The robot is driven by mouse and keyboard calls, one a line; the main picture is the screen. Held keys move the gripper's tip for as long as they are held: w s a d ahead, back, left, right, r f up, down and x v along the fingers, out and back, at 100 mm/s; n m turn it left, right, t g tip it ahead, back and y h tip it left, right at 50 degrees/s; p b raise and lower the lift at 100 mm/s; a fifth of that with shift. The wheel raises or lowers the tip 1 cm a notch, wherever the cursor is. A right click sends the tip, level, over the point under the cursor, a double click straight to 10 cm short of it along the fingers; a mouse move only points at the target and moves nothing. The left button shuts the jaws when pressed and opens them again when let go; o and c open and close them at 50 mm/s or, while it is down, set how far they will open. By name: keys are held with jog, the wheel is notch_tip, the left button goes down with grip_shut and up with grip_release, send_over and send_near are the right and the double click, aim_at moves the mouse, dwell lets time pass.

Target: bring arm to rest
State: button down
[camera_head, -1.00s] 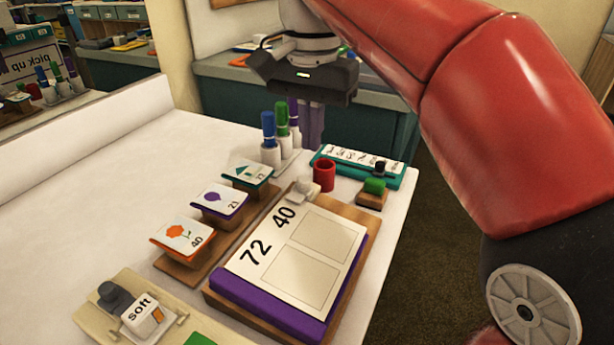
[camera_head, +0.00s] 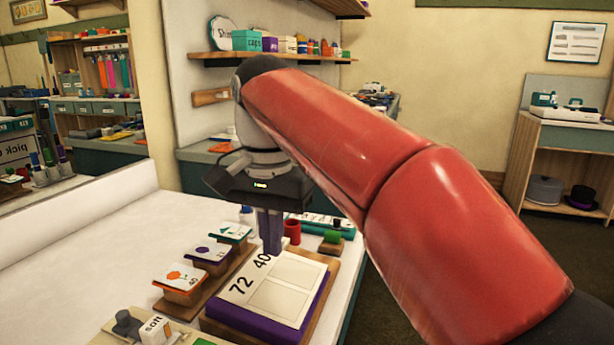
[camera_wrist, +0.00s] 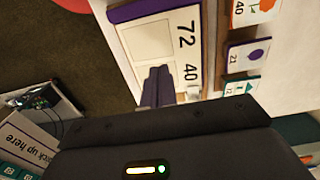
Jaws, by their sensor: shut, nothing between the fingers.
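My red arm reaches in from the right in the head view. My gripper (camera_head: 271,250) points down over the white table (camera_head: 110,240), with its purple fingers together and nothing between them. It hangs in front of the far end of the board with the white card marked 72 and 40 (camera_head: 277,285); its height above the table is hard to tell. In the wrist view the shut fingers (camera_wrist: 157,88) show against the same card (camera_wrist: 160,50). The gripper hides most of the marker pens behind it.
Several picture cards (camera_head: 183,277) stand on a wooden rack left of the board. A red cup (camera_head: 292,231), a green stamp (camera_head: 332,238) and a teal box (camera_head: 318,222) sit behind the board. A block marked soft (camera_head: 156,329) lies at the front. The table's left part is clear.

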jog(key=s+d+f+n+t, duration=0.2)
jog(key=s+d+f, duration=0.4)
jog(key=d+f, duration=0.3)
jog(key=s+d+f+n+t, duration=0.2)
jog(key=s+d+f+t, duration=0.1)
jog(key=s+d+f, duration=0.4)
jog(key=d+f, duration=0.2)
jog(key=d, duration=0.2)
jog(key=shift+d+f+t, duration=0.15)
jog(key=shift+f+t, duration=0.15)
jog(key=shift+f, duration=0.1)
